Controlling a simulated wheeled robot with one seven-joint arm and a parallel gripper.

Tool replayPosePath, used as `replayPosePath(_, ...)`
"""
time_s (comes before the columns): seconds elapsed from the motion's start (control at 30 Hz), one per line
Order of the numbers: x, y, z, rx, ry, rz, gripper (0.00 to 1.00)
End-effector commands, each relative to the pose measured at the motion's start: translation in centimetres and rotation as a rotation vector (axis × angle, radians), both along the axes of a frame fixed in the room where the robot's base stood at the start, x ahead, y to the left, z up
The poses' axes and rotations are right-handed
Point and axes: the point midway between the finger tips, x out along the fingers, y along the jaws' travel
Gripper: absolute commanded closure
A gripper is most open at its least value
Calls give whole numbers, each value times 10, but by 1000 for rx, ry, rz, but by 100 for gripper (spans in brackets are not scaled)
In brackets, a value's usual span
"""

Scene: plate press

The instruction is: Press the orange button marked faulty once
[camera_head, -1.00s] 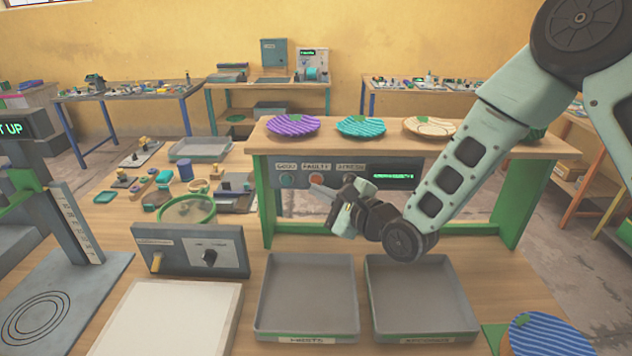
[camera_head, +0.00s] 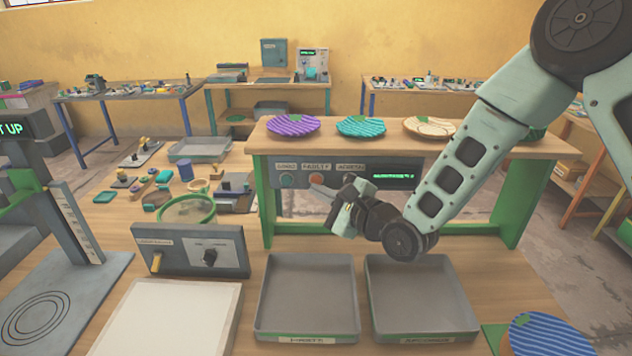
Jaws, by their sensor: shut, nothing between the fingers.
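The orange button (camera_head: 316,179) sits on the dark panel (camera_head: 402,168) under the raised shelf, below a label (camera_head: 316,166) that reads like "FAULTY". A teal button (camera_head: 287,180) is to its left under another label. My gripper (camera_head: 314,186) is shut and empty, its fingertips pointing left at the lower edge of the orange button. It overlaps the button in this view; I cannot tell whether they touch. My gripper's body hides the part of the panel to the right, below the third label.
Several patterned plates, such as a purple one (camera_head: 293,125), stand on the shelf (camera_head: 460,145) above the panel. Two grey trays (camera_head: 308,262) lie in front, below my arm. A control box (camera_head: 190,262) with a knob and a yellow lever stands to the left.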

Motion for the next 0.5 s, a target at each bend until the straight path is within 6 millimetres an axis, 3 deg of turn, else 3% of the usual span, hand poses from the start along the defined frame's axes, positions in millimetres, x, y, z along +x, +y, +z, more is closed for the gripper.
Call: replayPosePath(0.5, 8, 0, 0, 0, 0, 0, 100)
